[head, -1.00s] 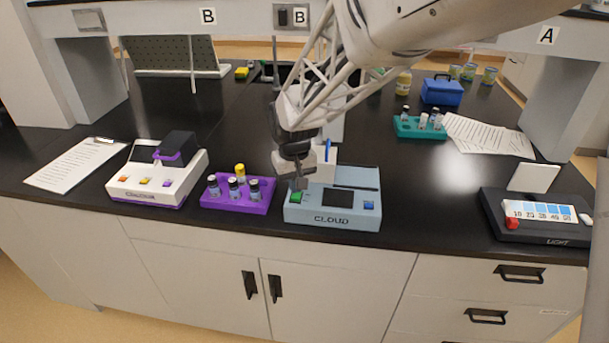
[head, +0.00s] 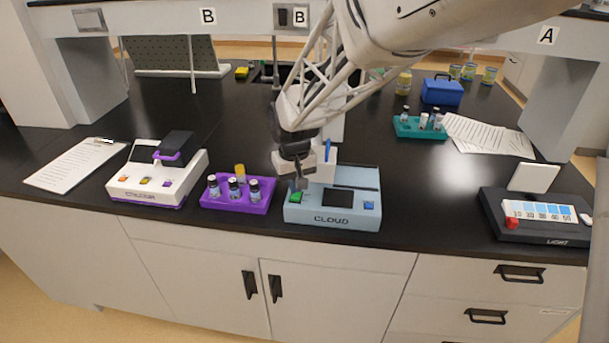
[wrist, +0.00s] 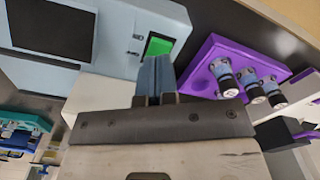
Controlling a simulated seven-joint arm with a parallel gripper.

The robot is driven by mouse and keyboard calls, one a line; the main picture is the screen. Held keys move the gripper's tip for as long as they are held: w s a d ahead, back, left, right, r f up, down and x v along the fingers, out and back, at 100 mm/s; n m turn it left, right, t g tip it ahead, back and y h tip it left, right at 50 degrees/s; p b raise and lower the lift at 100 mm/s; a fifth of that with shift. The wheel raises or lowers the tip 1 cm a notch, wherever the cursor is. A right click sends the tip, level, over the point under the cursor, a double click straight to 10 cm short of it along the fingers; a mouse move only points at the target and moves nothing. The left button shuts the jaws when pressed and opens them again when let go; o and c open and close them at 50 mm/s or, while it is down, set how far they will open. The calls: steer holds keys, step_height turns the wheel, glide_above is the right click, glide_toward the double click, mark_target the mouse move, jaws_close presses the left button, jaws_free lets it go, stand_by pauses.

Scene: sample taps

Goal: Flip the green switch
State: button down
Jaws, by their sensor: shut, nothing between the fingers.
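The green switch (head: 296,197) sits at the left end of the light blue CLOUD device (head: 331,220), which also has a dark screen and a blue switch (head: 369,205). In the wrist view the green switch (wrist: 158,46) lies just beyond my fingertips, partly covered by them. My gripper (head: 300,184) points down at the green switch; its fingers are shut and empty. In the wrist view the closed fingers (wrist: 155,72) reach the switch's near edge. I cannot tell whether they touch it.
A purple rack (head: 237,201) with vials stands just left of the device. A white machine (head: 155,188) with small switches is further left. A black device (head: 537,220) is at the right, a teal rack (head: 420,133) behind. The counter between the CLOUD and black devices is clear.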

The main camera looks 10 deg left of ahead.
mark_target(298, 198)
steer(key=shift+f, duration=1.25)
stand_by(1.2)
steer(key=shift+r, duration=3.5)
steer(key=shift+d+r, duration=0.1)
steer(key=shift+s+d+r, duration=0.1)
steer(key=shift+s+d, duration=0.05)
steer(key=shift+d, duration=0.15)
steer(key=s+d+r+m+t, duration=0.15)
steer(key=s+d+r, duration=0.25)
steer(key=s+d, duration=0.65)
steer(key=s+d+r+m, duration=0.3)
steer(key=s+d+r, duration=0.3)
steer(key=d, duration=0.8)
steer(key=s+d+f+m, duration=0.1)
steer(key=s+d, duration=0.1)
steer(key=s, duration=0.3)
steer(key=s+d+f+t, duration=0.1)
steer(key=s+d, duration=0.2)
steer(key=s, duration=0.2)
steer(key=shift+s+d+f+m, duration=0.2)
steer(key=shift+s+f+m, duration=0.05)
steer(key=shift+s+m, duration=0.15)
